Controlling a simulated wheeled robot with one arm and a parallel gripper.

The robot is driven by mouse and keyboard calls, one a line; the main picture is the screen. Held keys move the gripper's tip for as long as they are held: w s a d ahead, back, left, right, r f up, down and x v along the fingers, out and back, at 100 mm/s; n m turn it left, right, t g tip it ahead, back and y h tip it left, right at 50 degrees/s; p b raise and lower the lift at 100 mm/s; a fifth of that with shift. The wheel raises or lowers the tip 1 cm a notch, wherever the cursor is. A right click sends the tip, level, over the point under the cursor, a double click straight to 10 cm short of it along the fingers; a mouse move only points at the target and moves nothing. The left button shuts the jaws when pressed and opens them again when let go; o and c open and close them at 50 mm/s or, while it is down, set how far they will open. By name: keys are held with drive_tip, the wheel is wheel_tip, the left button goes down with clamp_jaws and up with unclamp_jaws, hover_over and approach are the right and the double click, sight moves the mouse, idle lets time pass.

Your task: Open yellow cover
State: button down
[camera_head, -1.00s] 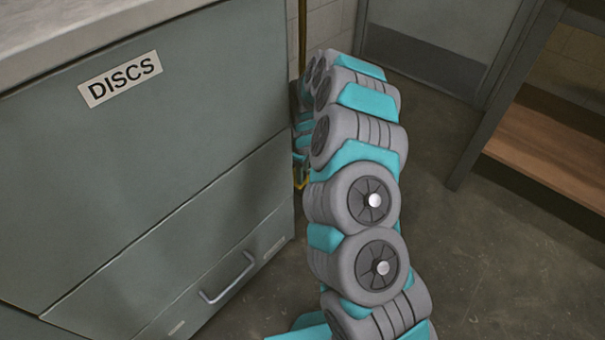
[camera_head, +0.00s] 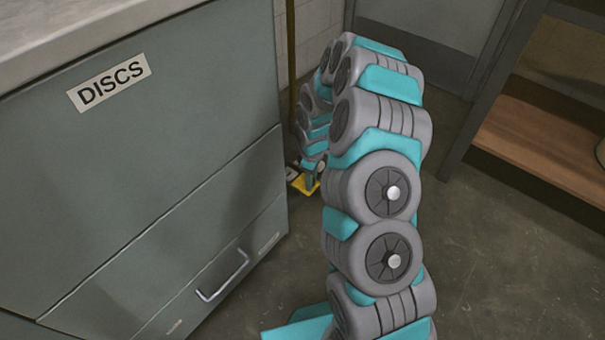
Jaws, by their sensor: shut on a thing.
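The yellow cover (camera_head: 306,185) is a small yellow plate low on the floor side, just past the grey cabinet's far corner. It appears tilted, and only part of it shows. My gripper (camera_head: 311,176) is at the far end of my grey and turquoise arm, reaching down to the cover. It is shut on the cover's edge, though the fingertips are small and partly hidden by my arm. A small grey part shows beside the cover, to its left.
A grey cabinet (camera_head: 150,190) labelled DISCS, with a drawer handle (camera_head: 222,275), fills the left. A yellowish vertical pole (camera_head: 291,60) stands behind its corner. A shelf unit with a wooden board (camera_head: 545,145) stands at the right. The floor (camera_head: 480,260) between is clear.

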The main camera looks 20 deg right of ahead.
drive_tip(key=shift+s+d, duration=0.15)
drive_tip(key=shift+s, duration=0.1)
drive_tip(key=c, duration=0.6)
unclamp_jaws()
drive_tip(key=shift+r, duration=0.1)
drive_tip(key=shift+r, duration=3.8)
drive_tip(key=shift+r, duration=0.1)
